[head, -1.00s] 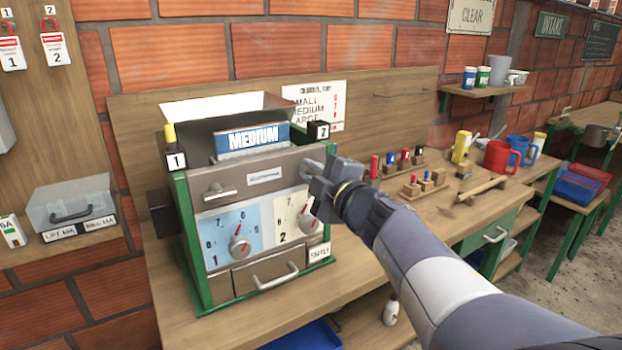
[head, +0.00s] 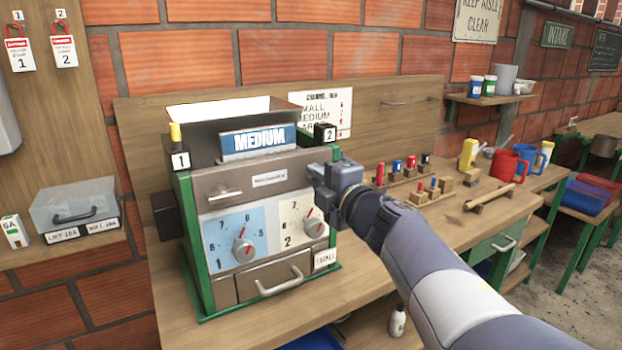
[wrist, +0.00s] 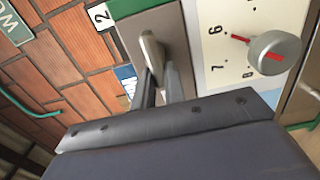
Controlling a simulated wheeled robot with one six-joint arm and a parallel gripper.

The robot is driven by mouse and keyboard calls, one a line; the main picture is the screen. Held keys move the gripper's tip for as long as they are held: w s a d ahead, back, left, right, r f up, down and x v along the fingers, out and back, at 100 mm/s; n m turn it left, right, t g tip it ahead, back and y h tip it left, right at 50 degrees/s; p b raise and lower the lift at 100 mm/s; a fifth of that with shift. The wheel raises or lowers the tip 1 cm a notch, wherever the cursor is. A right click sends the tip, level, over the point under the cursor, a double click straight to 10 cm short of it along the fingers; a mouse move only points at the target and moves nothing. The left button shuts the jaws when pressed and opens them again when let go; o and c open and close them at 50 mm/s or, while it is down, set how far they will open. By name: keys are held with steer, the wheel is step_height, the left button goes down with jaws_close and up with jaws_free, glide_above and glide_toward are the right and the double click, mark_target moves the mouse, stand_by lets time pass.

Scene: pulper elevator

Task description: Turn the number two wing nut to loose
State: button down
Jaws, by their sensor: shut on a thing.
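The machine (head: 195,235) is a green-framed metal box on a wooden bench. A black block marked 2 (head: 325,133) sits at its upper right corner. In the wrist view the number two wing nut (wrist: 152,48) is a pale metal wing on the brown front panel, beside the white dial plate. My gripper (wrist: 159,84) is shut on the wing nut, its dark fingers on either side.
A blue dial plate with a grey knob (head: 243,250) and a white plate with another knob (head: 314,228) lie below the panel. A drawer handle (head: 279,281) sticks out lower down. Pegs on wooden racks (head: 403,175) and mugs stand to the right.

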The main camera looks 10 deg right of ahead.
steer(key=shift+d+f, duration=0.2)
steer(key=c, duration=1.6)
jaws_free()
steer(key=shift+w+d, duration=0.1)
steer(key=shift+o, duration=1)
steer(key=shift+r, duration=0.15)
steer(key=p+v, duration=0.1)
steer(key=v, duration=0.9)
steer(key=shift+s, duration=0.45)
